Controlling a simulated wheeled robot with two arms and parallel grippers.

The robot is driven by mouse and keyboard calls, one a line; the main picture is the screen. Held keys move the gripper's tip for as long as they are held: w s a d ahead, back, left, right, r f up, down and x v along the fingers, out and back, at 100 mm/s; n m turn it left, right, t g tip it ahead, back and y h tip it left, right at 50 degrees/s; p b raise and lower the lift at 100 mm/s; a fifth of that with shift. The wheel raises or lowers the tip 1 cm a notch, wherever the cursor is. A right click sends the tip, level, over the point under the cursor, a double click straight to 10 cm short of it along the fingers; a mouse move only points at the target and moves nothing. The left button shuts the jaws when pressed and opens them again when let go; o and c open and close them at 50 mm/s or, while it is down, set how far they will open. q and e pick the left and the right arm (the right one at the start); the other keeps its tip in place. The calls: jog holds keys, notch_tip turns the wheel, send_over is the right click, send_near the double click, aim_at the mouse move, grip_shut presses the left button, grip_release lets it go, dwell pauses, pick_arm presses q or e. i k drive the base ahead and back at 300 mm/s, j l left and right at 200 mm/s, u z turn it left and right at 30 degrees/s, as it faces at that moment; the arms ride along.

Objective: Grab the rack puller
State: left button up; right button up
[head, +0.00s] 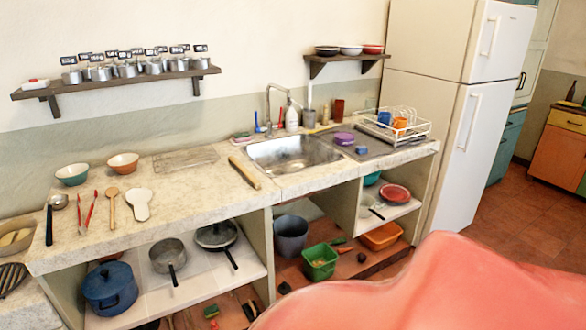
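I cannot tell for sure which thing is the rack puller. A flat, light wooden stick (244,172) lies on the stone counter, left of the sink. Left of it, on the same counter, lie a red tong-like tool (90,210), a wooden spoon (112,206), a pale wooden paddle (139,203) and a dark-handled ladle (50,217). Neither of my grippers is in view.
A wall shelf (120,84) holds several labelled jars. The counter (190,188) has a wire rack (186,160), two bowls and a sink (292,153). Pots stand below. A large pink-red surface (450,290) close to the camera hides the lower right.

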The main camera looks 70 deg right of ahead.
aim_at(256, 184)
jog(key=k+j+z, duration=0.1)
jog(key=z, duration=1.7)
jog(key=u, duration=0.25)
jog(key=i+l+u, duration=0.1)
jog(key=l+u, duration=0.25)
jog(key=i+l+u, duration=0.1)
jog(key=u, duration=0.2)
jog(key=l+u, duration=0.35)
jog(key=i+l, duration=0.05)
jog(key=l, duration=0.05)
